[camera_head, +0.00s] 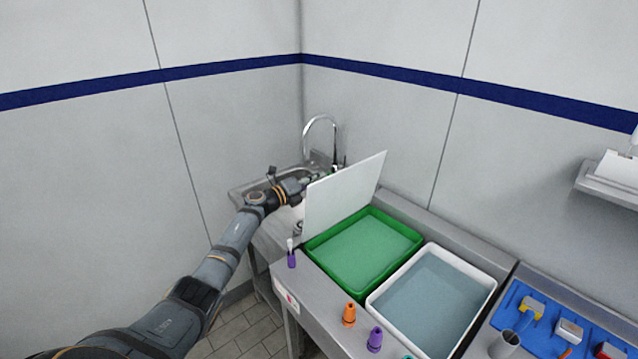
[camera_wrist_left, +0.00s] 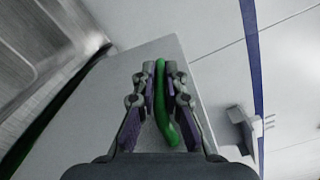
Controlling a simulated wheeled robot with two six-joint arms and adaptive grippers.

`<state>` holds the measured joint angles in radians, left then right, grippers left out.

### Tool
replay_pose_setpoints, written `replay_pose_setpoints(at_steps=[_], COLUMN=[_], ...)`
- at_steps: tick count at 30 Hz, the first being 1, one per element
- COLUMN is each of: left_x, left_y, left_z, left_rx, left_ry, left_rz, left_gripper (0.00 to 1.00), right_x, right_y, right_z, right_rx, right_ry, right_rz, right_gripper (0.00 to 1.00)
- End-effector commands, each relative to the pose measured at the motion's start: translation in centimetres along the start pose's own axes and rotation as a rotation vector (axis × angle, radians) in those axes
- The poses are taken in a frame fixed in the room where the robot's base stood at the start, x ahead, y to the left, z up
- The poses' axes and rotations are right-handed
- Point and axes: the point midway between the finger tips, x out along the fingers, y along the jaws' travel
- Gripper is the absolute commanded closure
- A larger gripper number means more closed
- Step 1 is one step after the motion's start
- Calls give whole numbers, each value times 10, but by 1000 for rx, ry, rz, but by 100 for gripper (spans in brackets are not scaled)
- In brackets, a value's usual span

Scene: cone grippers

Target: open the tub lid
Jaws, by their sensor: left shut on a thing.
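The tub lid (camera_head: 342,196) is a flat white panel. In the head view it stands steeply raised along the left side of the green tub (camera_head: 407,258), and the pale green contents of the tub are exposed. My left gripper (camera_head: 309,181) is at the far left face of the lid, partly hidden by it. In the left wrist view the lid (camera_wrist_left: 95,105) fills the area behind my left gripper (camera_wrist_left: 161,80). Its fingers are shut on a green curved handle (camera_wrist_left: 164,112) of the lid. My right gripper is not in view.
A white tub (camera_head: 373,302) of blue-grey liquid stands right of the green one. Orange (camera_head: 349,315) and purple (camera_head: 375,339) cone pieces stand along the front edge. A sink with a tall faucet (camera_head: 322,119) is behind the lid. A blue tray (camera_head: 512,297) is at right.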

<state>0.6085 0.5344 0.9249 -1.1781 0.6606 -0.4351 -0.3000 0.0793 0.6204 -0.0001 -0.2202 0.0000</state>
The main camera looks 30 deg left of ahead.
Motion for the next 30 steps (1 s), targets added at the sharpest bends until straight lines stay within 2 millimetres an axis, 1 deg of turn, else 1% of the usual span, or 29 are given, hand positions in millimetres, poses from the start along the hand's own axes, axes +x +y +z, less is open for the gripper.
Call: replay_pose_setpoints(at_steps=[10, 11, 15, 16, 25, 28, 30], left_x=[0, 0, 0, 0, -2, -13, -26], left_y=[1, 1, 1, 1, 1, 2, 3], left_z=[0, 0, 0, 0, 0, 0, -1], left_rx=[2, 2, 2, 2, 2, 5, 5], left_ry=[0, 0, 0, 0, 0, 1, 4], left_rz=[2, 2, 2, 2, 2, 4, 5], left_gripper=[100, 87, 68, 66, 66, 66, 66], right_x=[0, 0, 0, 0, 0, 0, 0], right_y=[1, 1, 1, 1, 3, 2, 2], right_z=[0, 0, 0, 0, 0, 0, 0], right_rx=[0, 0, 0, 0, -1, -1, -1], right_ry=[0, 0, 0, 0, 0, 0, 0], right_rz=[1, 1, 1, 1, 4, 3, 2], right_gripper=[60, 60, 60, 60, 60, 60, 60])
